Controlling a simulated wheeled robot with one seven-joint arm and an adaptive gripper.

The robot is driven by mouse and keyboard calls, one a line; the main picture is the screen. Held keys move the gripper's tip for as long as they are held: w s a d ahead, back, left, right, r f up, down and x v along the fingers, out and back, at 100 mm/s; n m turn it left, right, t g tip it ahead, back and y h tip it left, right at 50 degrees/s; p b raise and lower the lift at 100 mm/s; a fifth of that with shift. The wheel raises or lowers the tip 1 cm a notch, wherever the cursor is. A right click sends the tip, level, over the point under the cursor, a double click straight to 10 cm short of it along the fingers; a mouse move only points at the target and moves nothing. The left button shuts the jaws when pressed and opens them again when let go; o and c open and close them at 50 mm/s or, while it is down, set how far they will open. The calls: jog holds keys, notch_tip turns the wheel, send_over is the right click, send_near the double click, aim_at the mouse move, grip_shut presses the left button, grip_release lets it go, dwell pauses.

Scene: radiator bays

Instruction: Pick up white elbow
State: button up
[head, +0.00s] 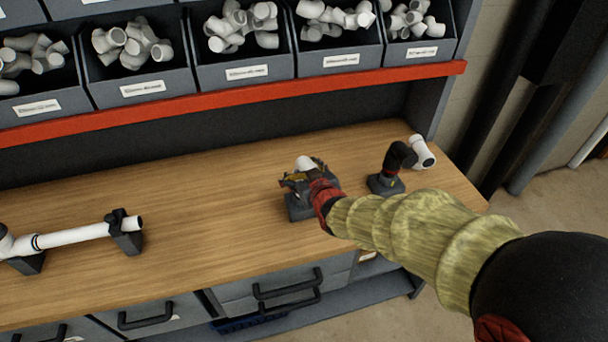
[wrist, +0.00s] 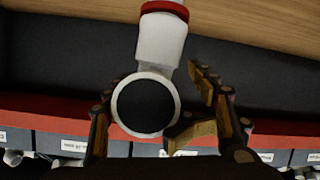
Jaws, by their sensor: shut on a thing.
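The white elbow (wrist: 155,45) fills the middle of the wrist view, its dark round opening facing the camera and a red ring at its upper end. In the head view a small white part of the elbow (head: 305,163) shows at my gripper (head: 304,178), above the workbench. My gripper (wrist: 160,115) is shut on the elbow, with a finger on either side. A dark grey stand (head: 299,207) is directly under the gripper. The gripper hides most of the elbow in the head view, and I cannot tell whether the elbow touches the stand.
A black fitting with a white end (head: 422,152) sits on another stand (head: 385,186) to the right. A white pipe (head: 75,236) rests on stands at left. Bins of white fittings (head: 145,87) line the shelf behind a red edge (head: 240,102). The middle-left wooden bench (head: 190,200) is clear.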

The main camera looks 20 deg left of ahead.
jog(key=shift+s+f, duration=0.1)
jog(key=shift+f, duration=0.05)
jog(key=c, duration=0.8)
